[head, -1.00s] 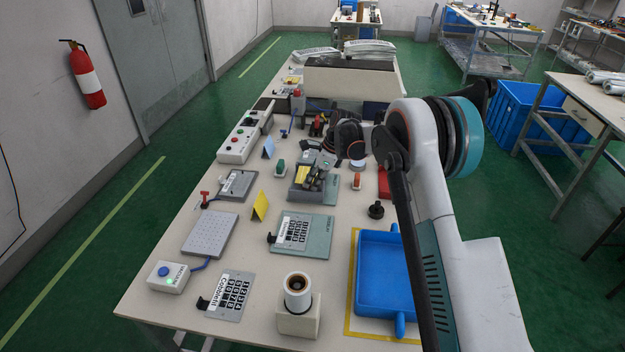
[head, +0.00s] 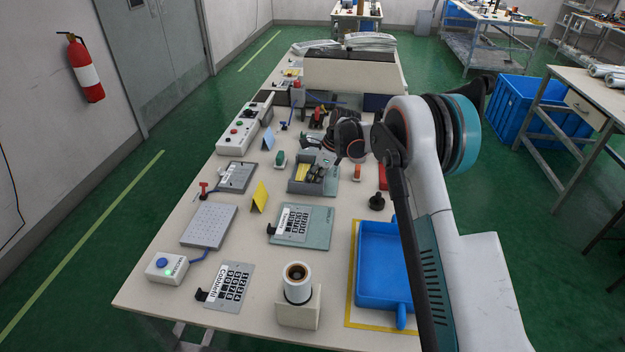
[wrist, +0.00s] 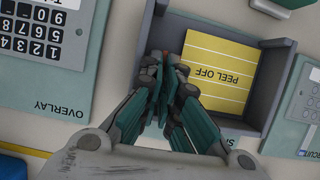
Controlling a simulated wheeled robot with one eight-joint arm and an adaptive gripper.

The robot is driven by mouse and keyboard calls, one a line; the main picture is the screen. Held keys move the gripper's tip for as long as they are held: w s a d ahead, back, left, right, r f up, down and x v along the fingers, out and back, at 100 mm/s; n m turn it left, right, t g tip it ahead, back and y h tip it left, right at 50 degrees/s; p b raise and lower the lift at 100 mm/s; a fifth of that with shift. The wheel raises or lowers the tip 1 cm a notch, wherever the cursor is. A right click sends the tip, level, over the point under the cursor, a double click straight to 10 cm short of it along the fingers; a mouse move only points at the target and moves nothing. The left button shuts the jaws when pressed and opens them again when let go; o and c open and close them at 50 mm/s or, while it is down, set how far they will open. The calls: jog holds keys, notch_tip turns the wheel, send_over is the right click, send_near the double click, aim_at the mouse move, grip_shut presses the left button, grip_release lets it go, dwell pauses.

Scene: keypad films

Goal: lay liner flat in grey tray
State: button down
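The grey tray (wrist: 277,85) fills the upper right of the wrist view; it also shows mid-table in the head view (head: 297,187). The yellow liner (wrist: 226,66), marked PEEL OFF with white lines, lies inside the tray and looks flat on its floor. Its near left part is hidden behind my fingers. My gripper (wrist: 170,78) is over the tray's near left side, beside the liner's left edge. Its fingertips are drawn together, and I see no liner between them. Whether they touch the liner or tray is hidden.
An overlay keypad board (head: 316,226) lies in front of the tray. A folded yellow card (head: 260,196) stands to its left. A blue tray (head: 378,265) lies front right, and a cup on a block (head: 297,290) stands at the front. A black knob (head: 377,201) stands right.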

jog(key=shift+f, duration=0.3)
dwell(0.5)
jog(key=c, duration=1.7)
grip_release()
jog(key=shift+s, duration=0.1)
jog(key=v, duration=1.2)
jog(key=shift+r, duration=0.1)
